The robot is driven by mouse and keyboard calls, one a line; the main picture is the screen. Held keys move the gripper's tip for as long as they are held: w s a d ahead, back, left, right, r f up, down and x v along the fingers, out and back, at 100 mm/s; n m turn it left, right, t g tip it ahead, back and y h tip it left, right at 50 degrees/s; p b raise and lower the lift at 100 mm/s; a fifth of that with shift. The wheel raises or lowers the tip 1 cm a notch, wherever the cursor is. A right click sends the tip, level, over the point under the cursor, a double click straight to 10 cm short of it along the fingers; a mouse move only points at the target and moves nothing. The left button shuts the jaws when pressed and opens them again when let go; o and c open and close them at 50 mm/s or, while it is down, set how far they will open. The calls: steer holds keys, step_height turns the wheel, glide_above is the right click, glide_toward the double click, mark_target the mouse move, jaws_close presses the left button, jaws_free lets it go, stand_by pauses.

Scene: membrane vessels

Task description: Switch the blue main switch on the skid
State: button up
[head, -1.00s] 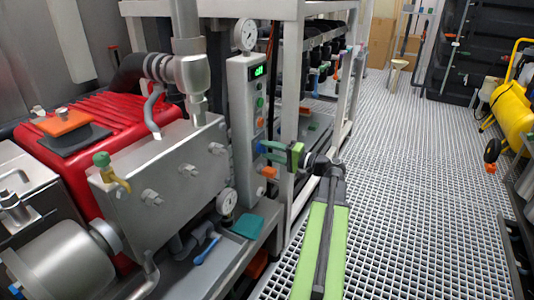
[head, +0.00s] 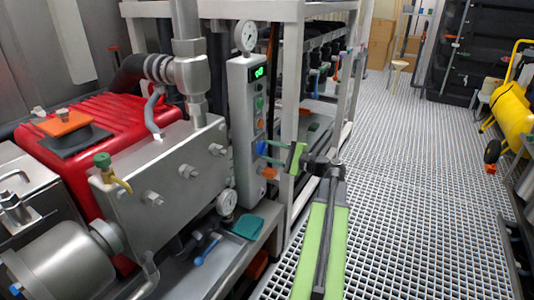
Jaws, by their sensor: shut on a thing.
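The blue main switch (head: 261,148) is on the right side of the narrow grey control panel (head: 240,135) on the skid, below a green display. My gripper (head: 265,152), with green and dark parts, reaches in from the right at the switch's height. Its fingers are shut on the blue switch and hide part of it. The switch's exact angle cannot be made out at this size.
An orange part (head: 269,173) is just below my gripper. A red pump motor (head: 85,130) and a grey metal block (head: 165,165) are left of the panel. Frame posts (head: 290,110) stand close behind.

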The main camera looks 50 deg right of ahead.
steer(key=shift+s+d+f, duration=0.1)
steer(key=shift+d, duration=0.1)
stand_by(0.3)
steer(key=o, duration=1.2)
steer(key=shift+o, duration=0.9)
steer(key=shift+a, duration=0.1)
steer(key=v, duration=1.7)
steer(key=shift+s, duration=0.2)
